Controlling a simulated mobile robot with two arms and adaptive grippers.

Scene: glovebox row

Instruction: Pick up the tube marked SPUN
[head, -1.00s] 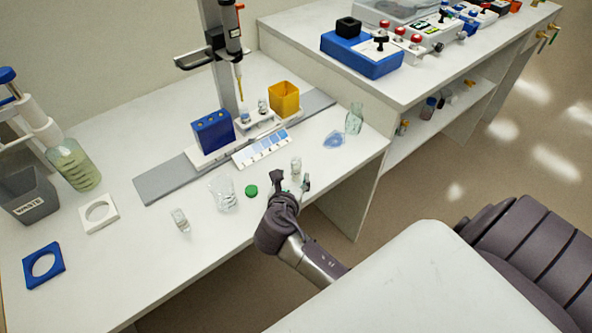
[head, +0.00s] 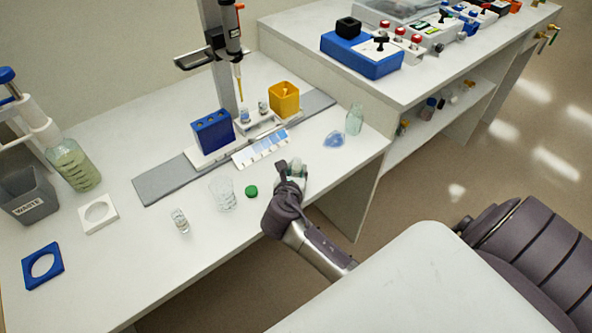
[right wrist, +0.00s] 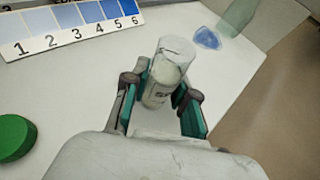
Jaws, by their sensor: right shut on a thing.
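A small clear tube (right wrist: 172,66) with pale contents stands between the fingers of my right gripper (right wrist: 160,98) in the right wrist view. Its label begins with S; the rest is hard to read. In the head view my right gripper (head: 291,181) is shut around this tube (head: 296,166), at the bench's front edge. The tube looks upright; I cannot tell whether its base touches the bench. Another small clear tube (head: 180,221) stands further left, its marking too small to read. My left gripper is not in view.
A green cap (head: 251,191) and a clear beaker (head: 222,194) stand left of my right gripper. Behind it lie a numbered blue colour strip (head: 260,149) and a blue puddle-like patch (head: 334,139). A clear bottle (head: 354,120) stands near the bench's right end.

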